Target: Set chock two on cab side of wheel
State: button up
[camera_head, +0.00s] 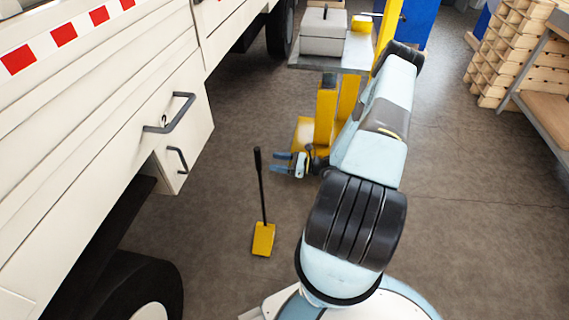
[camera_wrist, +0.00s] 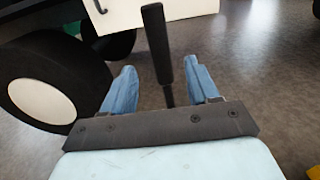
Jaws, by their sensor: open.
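A yellow chock (camera_head: 263,240) stands on the floor beside the truck, with a long black handle (camera_head: 260,185) rising from it. The handle (camera_wrist: 157,42) also shows in the wrist view, running down between my two blue fingers in the picture; its lower end and the yellow chock body are hidden there. My gripper (camera_head: 281,163) is open and empty, its fingers pointing left just right of the handle's upper part in the head view. It also shows open in the wrist view (camera_wrist: 161,84). A wheel (camera_head: 125,285) is at bottom left, and a wheel with a white hub (camera_wrist: 40,87) shows in the wrist view.
The white truck body (camera_head: 110,110) with grab handles fills the left. A yellow stand (camera_head: 325,115) carries a shelf with a grey box (camera_head: 324,32) behind my arm. Wooden racks (camera_head: 505,45) stand at the right. The floor between truck and my base is clear around the chock.

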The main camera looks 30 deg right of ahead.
aim_at(259, 148)
jog(key=shift+x, duration=3.55)
grip_shut()
jog(key=shift+r, duration=0.2)
jog(key=shift+r, duration=2.35)
jog(key=shift+w+a, duration=0.1)
